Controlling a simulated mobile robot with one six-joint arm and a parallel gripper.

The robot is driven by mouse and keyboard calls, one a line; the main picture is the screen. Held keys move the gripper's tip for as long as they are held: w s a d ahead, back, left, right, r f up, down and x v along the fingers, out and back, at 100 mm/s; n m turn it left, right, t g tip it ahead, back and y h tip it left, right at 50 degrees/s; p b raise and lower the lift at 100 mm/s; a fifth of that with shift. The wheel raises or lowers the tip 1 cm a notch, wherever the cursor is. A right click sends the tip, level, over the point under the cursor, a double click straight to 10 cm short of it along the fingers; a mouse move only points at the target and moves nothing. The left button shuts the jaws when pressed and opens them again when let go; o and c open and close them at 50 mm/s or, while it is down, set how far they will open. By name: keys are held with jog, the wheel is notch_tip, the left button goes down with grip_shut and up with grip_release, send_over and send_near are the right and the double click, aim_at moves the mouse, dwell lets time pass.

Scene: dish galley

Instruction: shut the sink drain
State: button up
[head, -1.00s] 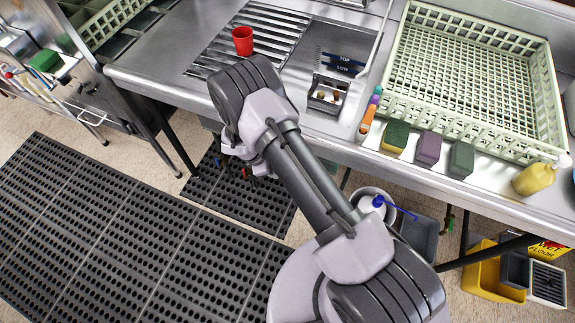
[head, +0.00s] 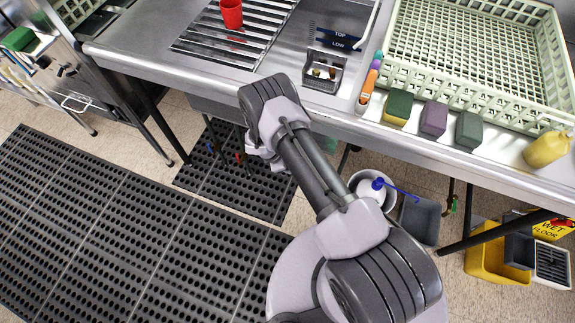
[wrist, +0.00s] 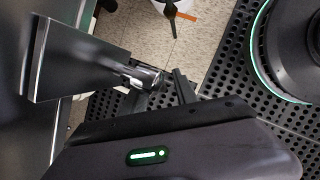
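The sink basin (head: 345,22), with a blue TOP and LOW level label (head: 337,40), is set in the steel counter at upper middle in the head view. Its drain opening is not clearly visible. Small red and blue handles (head: 240,157) show below the counter's front edge, partly hidden by my arm. In the wrist view a shiny metal fitting (wrist: 146,77), perhaps drain plumbing, juts from a steel box shape (wrist: 75,62). A dark bar of my gripper (wrist: 182,87) stands just right of the fitting; contact is unclear. The head view hides my gripper behind my arm.
A red cup (head: 231,14) stands on the slatted drainboard (head: 215,42). A caddy (head: 322,72), sponges (head: 433,118), a yellow bottle (head: 546,149) and a pale rack (head: 470,55) occupy the counter. Below are a white bucket (head: 362,184), grey bin (head: 420,220) and yellow mop bucket (head: 490,262).

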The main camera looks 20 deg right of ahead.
grip_shut()
dwell(1.4)
